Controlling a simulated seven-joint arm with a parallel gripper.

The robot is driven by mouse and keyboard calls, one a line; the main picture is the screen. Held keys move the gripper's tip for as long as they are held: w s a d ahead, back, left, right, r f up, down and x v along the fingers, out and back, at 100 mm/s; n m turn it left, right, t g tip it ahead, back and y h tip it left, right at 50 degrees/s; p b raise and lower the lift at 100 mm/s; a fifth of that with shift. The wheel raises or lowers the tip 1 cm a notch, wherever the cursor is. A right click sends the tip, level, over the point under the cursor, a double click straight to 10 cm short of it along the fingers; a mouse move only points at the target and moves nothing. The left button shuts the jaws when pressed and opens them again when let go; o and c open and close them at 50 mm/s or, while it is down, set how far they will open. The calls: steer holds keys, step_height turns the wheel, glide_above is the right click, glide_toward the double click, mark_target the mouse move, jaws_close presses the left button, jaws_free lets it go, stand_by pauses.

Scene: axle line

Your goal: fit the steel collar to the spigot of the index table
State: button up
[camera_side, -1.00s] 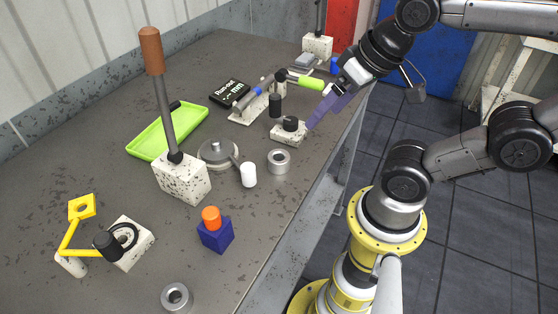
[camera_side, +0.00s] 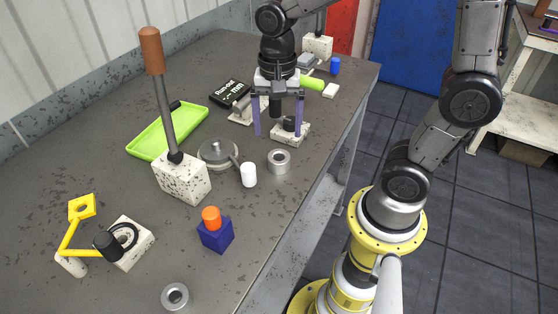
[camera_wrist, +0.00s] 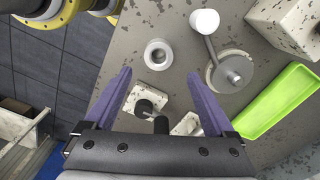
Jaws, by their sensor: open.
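A grey steel collar (camera_side: 279,161), a short ring with a hole, lies flat on the bench; it also shows in the wrist view (camera_wrist: 158,54). A second grey ring (camera_side: 176,297) lies at the bench's front; I cannot tell which is the task's collar. The round grey index table (camera_side: 207,158), with a short spigot (camera_side: 217,146) standing bare at its centre, is left of the first collar; the wrist view shows it too (camera_wrist: 218,83). My gripper (camera_side: 278,131) is open and empty, pointing down behind the first collar. In the wrist view the collar appears just beyond the fingertips (camera_wrist: 159,73).
A speckled block with a black knob (camera_side: 290,130) stands by my right finger. A white-ended lever (camera_side: 248,175) extends from the index table towards the collar. A tall lever block (camera_side: 181,180), green tray (camera_side: 150,141) and blue block (camera_side: 216,236) stand left and front.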

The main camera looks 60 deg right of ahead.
mark_target(279, 156)
step_height(279, 156, down, 9)
steer(key=shift+s+f, duration=0.1)
steer(key=shift+f, duration=0.05)
jaws_close()
stand_by(0.8)
